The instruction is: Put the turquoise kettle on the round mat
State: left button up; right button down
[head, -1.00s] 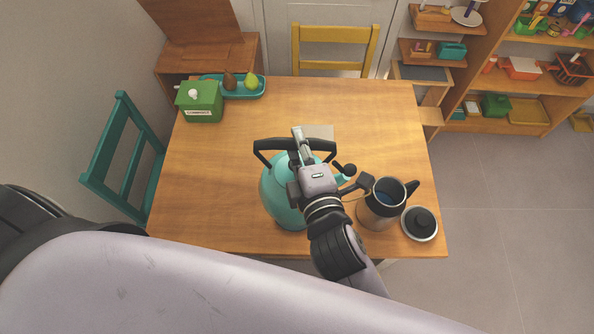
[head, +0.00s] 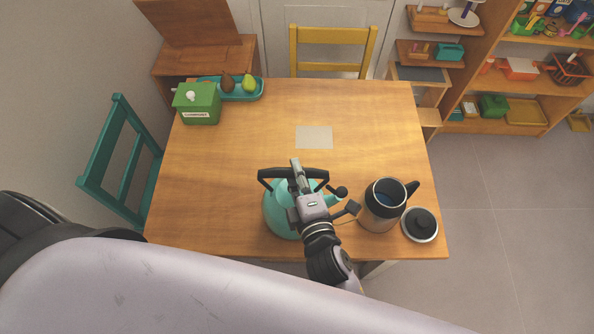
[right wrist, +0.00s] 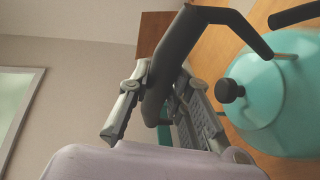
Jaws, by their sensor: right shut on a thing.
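The turquoise kettle (head: 278,213) is at the front middle of the table, with its black arched handle up and its spout to the right. My right gripper (head: 297,174) is shut on that handle from above. In the right wrist view the gripper (right wrist: 150,98) has the dark handle between its fingers, and the kettle (right wrist: 282,95) with its black lid knob is at the right. I cannot tell whether the kettle's base touches the table. No round mat shows; what lies under the kettle is hidden. My left gripper is out of view.
A steel jug (head: 381,208) and a round black-topped lid (head: 420,225) stand close to the kettle's right. A green box (head: 197,104) and a teal tray (head: 261,88) are at the back left. The table's left middle is clear.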

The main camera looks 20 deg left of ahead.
jog(key=shift+r, duration=0.1)
jog(key=c, duration=1.5)
grip_release()
jog(key=shift+f, duration=0.2)
jog(key=shift+o, duration=0.2)
jog(key=shift+r, duration=0.25)
jog(key=b+v, duration=0.3)
jog(key=v, duration=0.9)
jog(key=shift+f, duration=0.15)
